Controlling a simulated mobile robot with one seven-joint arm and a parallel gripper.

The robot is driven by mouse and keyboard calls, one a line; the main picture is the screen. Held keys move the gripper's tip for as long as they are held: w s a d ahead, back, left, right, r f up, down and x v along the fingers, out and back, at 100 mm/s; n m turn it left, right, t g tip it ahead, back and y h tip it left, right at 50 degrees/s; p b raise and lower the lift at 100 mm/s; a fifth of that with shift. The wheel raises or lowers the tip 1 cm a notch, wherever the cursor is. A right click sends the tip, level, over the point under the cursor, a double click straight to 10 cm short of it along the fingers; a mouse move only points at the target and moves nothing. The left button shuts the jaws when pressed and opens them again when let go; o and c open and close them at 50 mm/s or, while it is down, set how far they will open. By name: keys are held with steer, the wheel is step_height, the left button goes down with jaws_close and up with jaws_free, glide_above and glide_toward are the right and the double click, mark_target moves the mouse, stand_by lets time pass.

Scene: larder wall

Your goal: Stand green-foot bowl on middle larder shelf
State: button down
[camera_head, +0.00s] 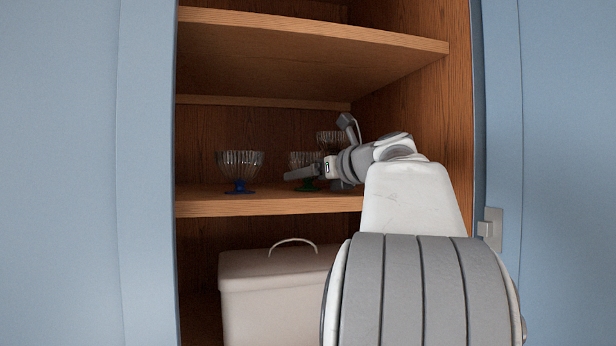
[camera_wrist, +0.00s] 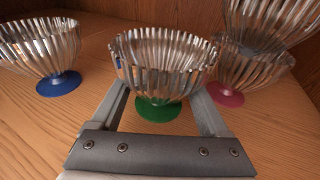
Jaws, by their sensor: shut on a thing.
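The green-foot bowl (camera_wrist: 164,66) is clear ribbed glass on a round green foot, upright between the two fingers of my gripper (camera_wrist: 161,92) in the wrist view. My gripper is shut on it, one finger on each side below the bowl's wide part. In the head view the bowl (camera_head: 306,158) is partly hidden by my gripper (camera_head: 308,173). Its green foot is at the surface of the middle larder shelf (camera_head: 265,204); I cannot tell whether it touches.
A blue-foot bowl (camera_head: 240,162) stands to the left on the same shelf. To the right is a pink-foot bowl (camera_wrist: 245,68) with another glass bowl (camera_wrist: 268,20) stacked on it. A pale lidded bin (camera_head: 275,290) is below; the upper shelf (camera_head: 300,55) is overhead.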

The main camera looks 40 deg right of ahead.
jaws_free()
steer(key=shift+f, duration=0.1)
steer(key=shift+r, duration=0.3)
steer(key=s, duration=0.4)
steer(key=s+a+r+b, duration=0.1)
steer(key=s, duration=0.7)
steer(key=shift+a+r+b, duration=0.2)
steer(key=shift+r+b, duration=0.05)
steer(key=shift+b, duration=0.1)
steer(key=shift+d, duration=0.1)
